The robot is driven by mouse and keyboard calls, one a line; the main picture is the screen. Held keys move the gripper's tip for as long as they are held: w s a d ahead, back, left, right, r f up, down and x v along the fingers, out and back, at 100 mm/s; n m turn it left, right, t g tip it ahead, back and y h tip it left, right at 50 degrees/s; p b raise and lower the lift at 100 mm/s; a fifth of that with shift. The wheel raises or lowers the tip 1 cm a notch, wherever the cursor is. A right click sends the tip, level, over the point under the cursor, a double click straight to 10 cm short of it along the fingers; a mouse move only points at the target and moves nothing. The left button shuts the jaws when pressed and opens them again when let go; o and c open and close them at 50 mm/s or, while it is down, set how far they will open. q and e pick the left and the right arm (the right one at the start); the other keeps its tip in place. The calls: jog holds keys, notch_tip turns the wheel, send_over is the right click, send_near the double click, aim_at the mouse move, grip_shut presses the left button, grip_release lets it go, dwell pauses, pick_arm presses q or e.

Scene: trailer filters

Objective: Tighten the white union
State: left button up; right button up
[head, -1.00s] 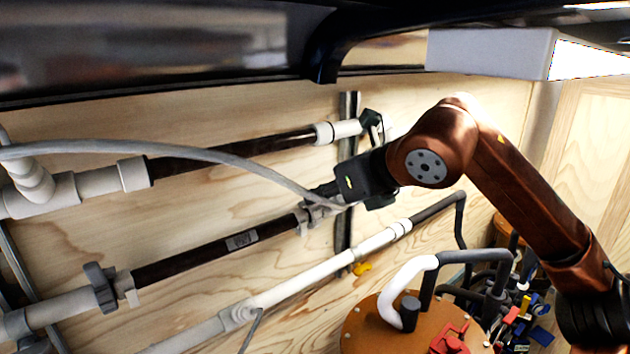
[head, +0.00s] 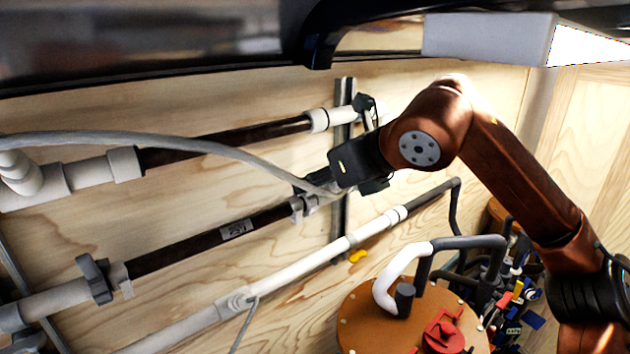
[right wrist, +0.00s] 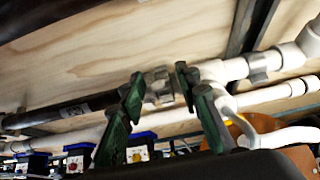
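A pale union fitting (right wrist: 158,88) sits on the middle pipe, at the end of its dark filter section. In the head view the fitting (head: 298,208) is partly hidden by my right gripper (head: 312,190). In the right wrist view my right gripper (right wrist: 160,76) is open, with its green fingers apart on either side of the fitting in the picture. I cannot tell whether the fingers touch it. My left gripper is not in view.
A grey clamp-like fitting (head: 95,279) is at the left end of the middle pipe. A grey hose (head: 200,145) crosses in front of the pipes. A white pipe (head: 300,272) runs below. An orange-brown tank lid (head: 365,325) stands at lower right.

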jog(key=shift+s+d+r, duration=0.15)
jog(key=shift+s, duration=0.05)
jog(key=s+d+r, duration=0.1)
jog(key=s+d, duration=0.7)
jog(key=s, duration=0.3)
jog(key=shift+s+d+r, duration=0.15)
jog(key=shift+s+d, duration=0.05)
jog(key=shift+w+a, duration=0.1)
